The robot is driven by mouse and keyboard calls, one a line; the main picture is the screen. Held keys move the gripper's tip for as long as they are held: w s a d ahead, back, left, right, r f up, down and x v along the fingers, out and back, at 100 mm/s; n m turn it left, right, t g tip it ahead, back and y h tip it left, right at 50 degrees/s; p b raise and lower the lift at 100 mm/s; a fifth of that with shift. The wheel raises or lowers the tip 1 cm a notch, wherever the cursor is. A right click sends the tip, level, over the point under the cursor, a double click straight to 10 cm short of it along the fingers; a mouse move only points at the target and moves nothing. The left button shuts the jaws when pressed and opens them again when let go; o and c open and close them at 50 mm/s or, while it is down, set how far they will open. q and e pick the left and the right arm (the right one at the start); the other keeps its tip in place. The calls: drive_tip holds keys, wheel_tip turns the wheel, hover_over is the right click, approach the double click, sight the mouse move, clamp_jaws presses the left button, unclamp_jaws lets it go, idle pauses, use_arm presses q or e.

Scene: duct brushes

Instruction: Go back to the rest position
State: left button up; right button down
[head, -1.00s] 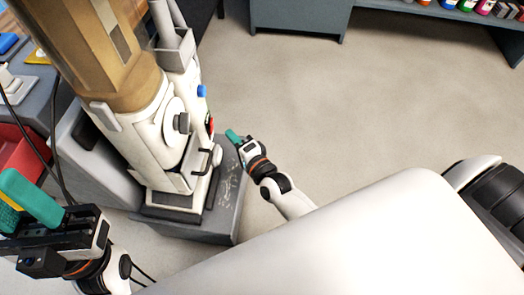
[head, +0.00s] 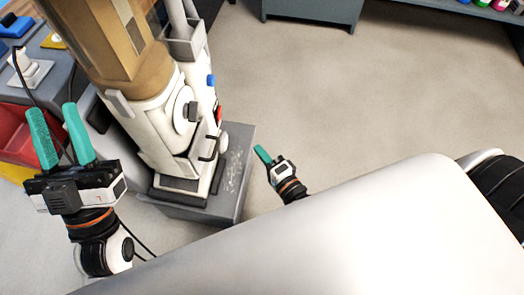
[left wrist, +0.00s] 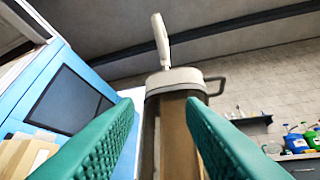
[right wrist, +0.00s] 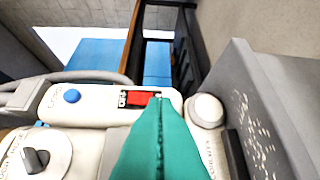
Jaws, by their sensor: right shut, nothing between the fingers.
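My left gripper (head: 54,108) is open and empty at the left of the head view, its two green fingers pointing up and apart. In the left wrist view its fingers frame the brown and white machine (left wrist: 175,80), with nothing between them. My right gripper (head: 262,152) is shut and empty, right of the machine's grey base (head: 237,150). In the right wrist view its closed green fingers (right wrist: 161,115) appear in front of the machine's white panel, overlapping the view near a red switch (right wrist: 140,98). The tall machine (head: 150,105) stands upright between my two grippers.
A blue button (right wrist: 72,96) and a round white knob (right wrist: 205,110) sit on the machine's panel. A red bin (head: 25,135) and a grey bench (head: 50,75) are at the left. Open floor (head: 340,100) lies to the right, with a grey cabinet (head: 310,10) behind.

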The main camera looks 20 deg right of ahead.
idle(0.5)
